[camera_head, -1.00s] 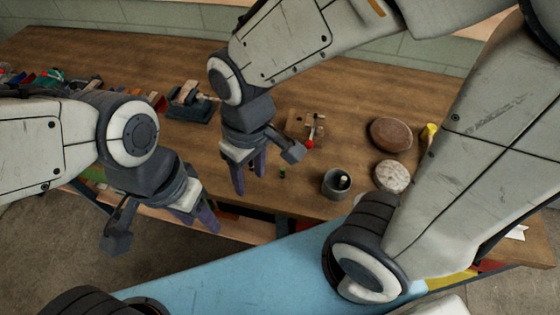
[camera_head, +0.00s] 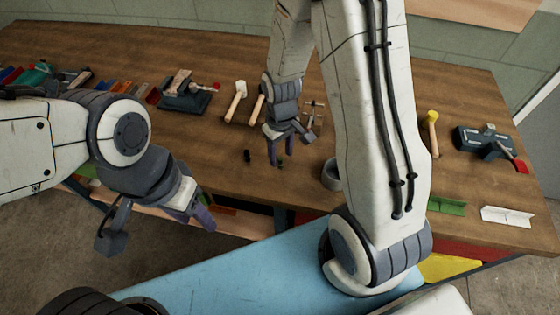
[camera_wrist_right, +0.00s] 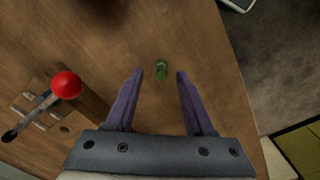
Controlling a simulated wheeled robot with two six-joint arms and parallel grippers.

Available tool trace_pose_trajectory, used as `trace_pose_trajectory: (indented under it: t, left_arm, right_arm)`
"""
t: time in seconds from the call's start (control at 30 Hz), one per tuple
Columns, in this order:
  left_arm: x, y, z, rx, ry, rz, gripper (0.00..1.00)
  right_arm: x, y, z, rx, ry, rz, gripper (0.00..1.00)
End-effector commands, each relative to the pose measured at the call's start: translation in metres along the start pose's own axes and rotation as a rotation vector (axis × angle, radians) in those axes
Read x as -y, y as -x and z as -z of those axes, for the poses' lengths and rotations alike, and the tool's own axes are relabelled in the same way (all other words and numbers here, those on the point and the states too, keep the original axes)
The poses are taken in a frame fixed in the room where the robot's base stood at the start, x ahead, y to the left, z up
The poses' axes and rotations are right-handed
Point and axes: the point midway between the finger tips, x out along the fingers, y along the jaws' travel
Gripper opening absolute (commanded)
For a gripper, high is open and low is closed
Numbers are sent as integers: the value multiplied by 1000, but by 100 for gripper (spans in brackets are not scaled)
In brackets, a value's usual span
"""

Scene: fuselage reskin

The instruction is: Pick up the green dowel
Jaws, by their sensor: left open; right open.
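The green dowel (camera_wrist_right: 161,69) stands on the wooden table, seen from above in the right wrist view. It is small in the head view (camera_head: 280,161). My right gripper (camera_wrist_right: 159,74) is open and points down over it. In the right wrist view the dowel lies between the two purple fingertips, nearer neither by much and touching neither. How far the fingertips are above the table I cannot tell. My left gripper (camera_head: 199,214) is open and empty, off the table's front edge at the left.
A clamp with a red knob (camera_wrist_right: 66,85) on a wooden block is left of the right gripper. A small dark object (camera_head: 247,156) stands left of the dowel. A grey cup (camera_head: 331,174) is partly hidden by my right arm. A mallet (camera_head: 236,100) lies farther back.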

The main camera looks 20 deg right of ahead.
Motion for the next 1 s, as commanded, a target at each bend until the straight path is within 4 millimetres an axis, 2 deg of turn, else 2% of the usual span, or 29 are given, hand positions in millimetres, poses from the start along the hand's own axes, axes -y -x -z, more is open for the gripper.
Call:
trace_pose_trajectory:
  t: [0.23,0.53,0.57,0.6,0.67,0.7,1.0]
  left_arm:
    - [0,6,0,0,0,0,50]
    - [0,6,0,0,0,0,50]
    - [0,6,0,0,0,0,50]
    - [0,6,0,0,0,0,50]
    - [0,6,0,0,0,0,50]
    - [0,6,0,0,0,0,50]
    - [0,6,0,0,0,0,50]
  right_arm:
    - [2,-32,0,4,0,1,54]
    - [1,-37,1,0,0,0,54]
    - [1,-37,1,0,0,0,46]
    - [1,-37,1,0,0,0,31]
    - [1,-37,1,0,0,0,8]
    - [1,-37,1,0,0,0,0]
    - [1,-37,1,0,0,0,0]
